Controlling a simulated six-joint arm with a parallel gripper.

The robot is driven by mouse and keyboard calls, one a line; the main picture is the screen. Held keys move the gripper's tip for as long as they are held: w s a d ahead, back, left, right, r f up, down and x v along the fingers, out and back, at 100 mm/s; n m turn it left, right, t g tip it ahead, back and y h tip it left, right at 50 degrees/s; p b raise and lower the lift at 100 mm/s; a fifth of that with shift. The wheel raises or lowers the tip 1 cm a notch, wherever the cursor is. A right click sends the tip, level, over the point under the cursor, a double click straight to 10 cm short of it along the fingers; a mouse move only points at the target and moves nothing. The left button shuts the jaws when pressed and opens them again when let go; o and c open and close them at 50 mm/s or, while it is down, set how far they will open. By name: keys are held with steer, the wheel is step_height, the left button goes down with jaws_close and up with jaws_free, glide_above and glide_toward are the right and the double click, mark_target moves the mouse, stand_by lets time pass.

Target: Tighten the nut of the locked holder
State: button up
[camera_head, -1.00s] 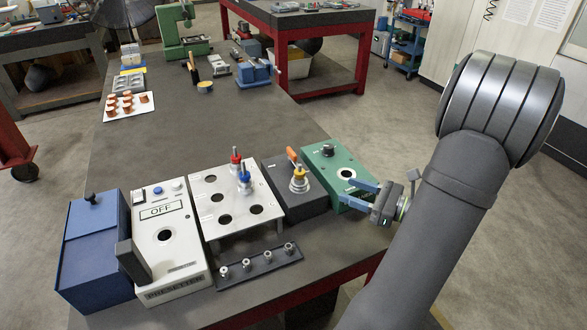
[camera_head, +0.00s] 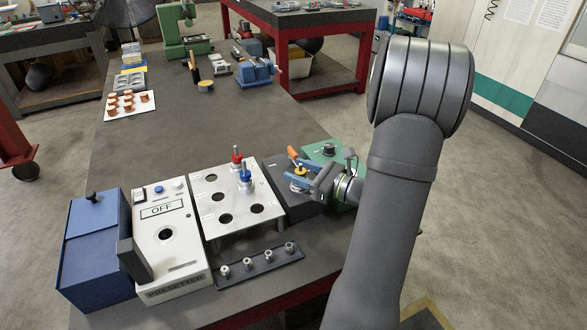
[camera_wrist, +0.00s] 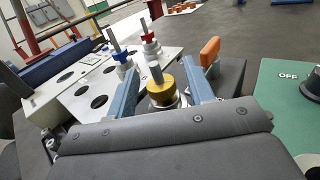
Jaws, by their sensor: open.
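The dark grey locking base (camera_head: 277,178) carries a holder with a yellow nut (camera_head: 300,171) and an upright metal shank. In the wrist view the yellow nut (camera_wrist: 161,96) is in clear sight, with the orange lever (camera_wrist: 209,52) just behind and to the right. The lever also shows in the head view (camera_head: 293,152). My gripper (camera_head: 302,170) is open, its blue fingers reaching low over the base from the right. In the wrist view the fingers of my gripper (camera_wrist: 161,82) stand on either side of the nut, with a visible gap on each side.
A white rack (camera_head: 208,202) with a red-nut holder (camera_head: 237,159) and a blue-nut holder (camera_head: 245,180) stands to the left. The green box (camera_head: 318,153) is partly behind my gripper. A presetter (camera_head: 165,270) reads OFF. A dark strip (camera_head: 262,267) holds several small collets.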

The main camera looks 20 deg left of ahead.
steer(key=shift+w+a, duration=0.15)
steer(key=shift+a, duration=0.85)
steer(key=c, duration=1)
steer(key=shift+m+t, duration=0.4)
steer(key=shift+t, duration=0.2)
steer(key=m+t+h, duration=0.1)
steer(key=t, duration=0.1)
steer(key=m+t+h, duration=0.1)
steer(key=t, duration=0.1)
steer(key=m+t, duration=0.2)
steer(key=shift+w+d+h, duration=0.1)
steer(key=shift+w+h, duration=0.25)
steer(key=shift+h, duration=0.05)
steer(key=shift+w+d+m+t+h, duration=0.1)
steer(key=shift+m+t+h, duration=0.6)
steer(key=shift+t, duration=0.1)
steer(key=shift+w+d+m+t+h, duration=0.1)
steer(key=shift+m+t+h, duration=0.6)
steer(key=shift+t, duration=0.1)
